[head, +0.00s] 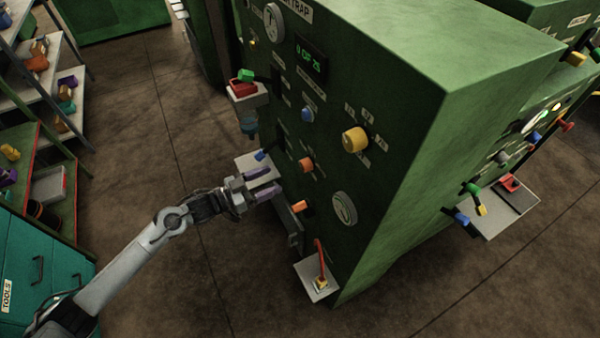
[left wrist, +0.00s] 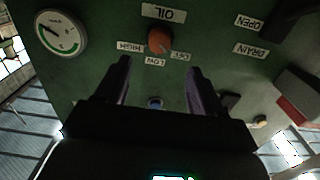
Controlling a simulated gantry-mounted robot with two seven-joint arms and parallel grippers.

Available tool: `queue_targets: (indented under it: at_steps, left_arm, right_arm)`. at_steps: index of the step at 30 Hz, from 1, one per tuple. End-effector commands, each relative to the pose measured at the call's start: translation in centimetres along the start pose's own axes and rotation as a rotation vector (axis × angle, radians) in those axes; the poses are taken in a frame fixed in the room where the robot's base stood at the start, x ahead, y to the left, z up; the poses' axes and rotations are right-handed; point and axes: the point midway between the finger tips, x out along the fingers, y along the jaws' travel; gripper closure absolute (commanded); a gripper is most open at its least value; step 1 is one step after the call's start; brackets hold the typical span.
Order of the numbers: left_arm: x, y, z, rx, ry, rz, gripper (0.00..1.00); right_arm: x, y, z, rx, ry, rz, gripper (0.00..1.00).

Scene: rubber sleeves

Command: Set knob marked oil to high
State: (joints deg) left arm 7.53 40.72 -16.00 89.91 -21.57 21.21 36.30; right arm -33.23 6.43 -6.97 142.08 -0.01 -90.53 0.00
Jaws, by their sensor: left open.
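The oil knob (left wrist: 159,40) is orange and round, on the green panel in the left wrist view, which shows the panel upside down. Its OIL label (left wrist: 164,13) sits beside it, with HIGH, LOW and OFF labels around it. My left gripper (left wrist: 160,68) is open and empty, its two purple fingers apart with the knob ahead between their tips. In the head view the left gripper (head: 263,182) is close to the cabinet's front face. Two orange knobs show there, an upper one (head: 306,165) and a lower one (head: 299,207); I cannot tell which is the oil knob.
A round gauge (left wrist: 60,33) is beside the oil knob. Around the gripper in the head view are a white shelf (head: 257,168), a red-handled box (head: 243,88) and a lower tray with a red lever (head: 320,262). Open floor lies left of the cabinet.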

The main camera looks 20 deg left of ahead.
Motion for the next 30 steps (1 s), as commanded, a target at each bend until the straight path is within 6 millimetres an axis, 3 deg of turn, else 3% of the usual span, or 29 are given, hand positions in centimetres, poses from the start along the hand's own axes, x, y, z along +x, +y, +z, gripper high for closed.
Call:
queue_targets:
  at_steps: [18, 30]
  left_arm:
    - [8.8, 0.0, -0.1, -0.001, 0.002, 0.0, 0.32]
    - [10.1, 0.1, -0.1, 0.0, 0.0, 0.0, 0.32]
  right_arm:
    - [1.1, 0.3, 0.4, -0.011, 0.0, 0.011, 1.0]
    - [1.3, 0.2, 0.5, -0.008, -0.001, 0.008, 1.0]
